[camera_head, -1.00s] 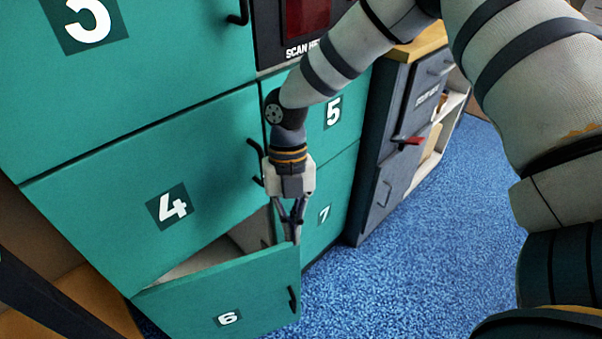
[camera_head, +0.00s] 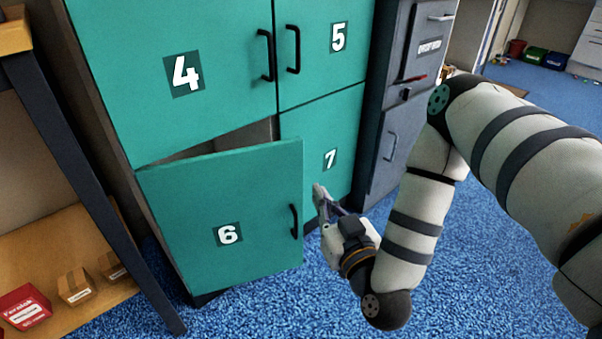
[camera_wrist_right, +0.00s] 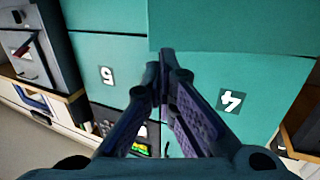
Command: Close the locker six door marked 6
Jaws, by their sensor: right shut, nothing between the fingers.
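The locker six door (camera_head: 222,205) is teal with a white 6 on a dark plate and a black handle (camera_head: 294,220) near its right edge. It stands ajar, and a gap into the locker (camera_head: 240,137) shows above its top edge. My right gripper (camera_head: 318,192) is shut and empty, just right of the door's free edge, in front of the door marked 7. In the right wrist view its fingers (camera_wrist_right: 165,65) meet at the tips, with teal doors marked 5 and 4 upside down beyond them. My left gripper is not in view.
Locker doors 4 (camera_head: 190,110), 5 (camera_head: 318,60) and 7 (camera_head: 325,150) are closed. A dark cabinet (camera_head: 400,110) stands to the right. A shelf with small boxes (camera_head: 75,287) is at the left. Blue carpet (camera_head: 250,315) lies clear in front.

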